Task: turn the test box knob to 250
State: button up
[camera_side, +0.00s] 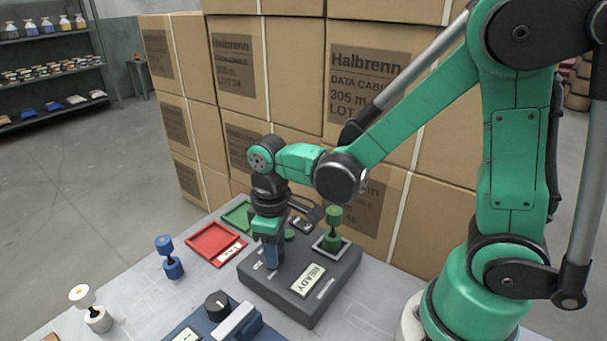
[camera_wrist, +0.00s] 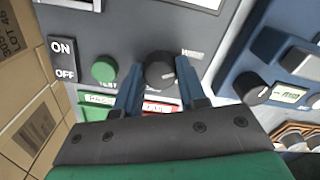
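The test box (camera_side: 318,268) is a dark grey box with a pale READY display (camera_side: 308,280); in the wrist view its face (camera_wrist: 110,25) carries an ON/OFF switch (camera_wrist: 63,60) and a green button (camera_wrist: 104,69). The box's black knob (camera_wrist: 160,70) has a pale mark toward its upper right; its scale is unreadable. My gripper (camera_side: 272,265) points down at the box and hides the knob in the side view. In the wrist view my gripper's blue fingers (camera_wrist: 160,78) stand on either side of the knob. I cannot tell whether they touch it.
A blue device with a black knob (camera_side: 217,305) stands in front of the test box. A green spool (camera_side: 333,226) stands on the box's back right. A red tray (camera_side: 214,243), a green tray (camera_side: 237,215), a blue spool (camera_side: 169,257) and a white spool (camera_side: 91,308) are leftward. Cartons (camera_side: 235,70) stand behind.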

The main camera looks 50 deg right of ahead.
grip_shut()
jog(key=shift+m, duration=0.4)
jog(key=m, duration=0.5)
jog(key=shift+m, duration=0.3)
jog(key=m, duration=0.5)
jog(key=shift+m, duration=0.4)
jog(key=o, duration=0.8)
grip_release()
jog(key=shift+c, duration=0.2)
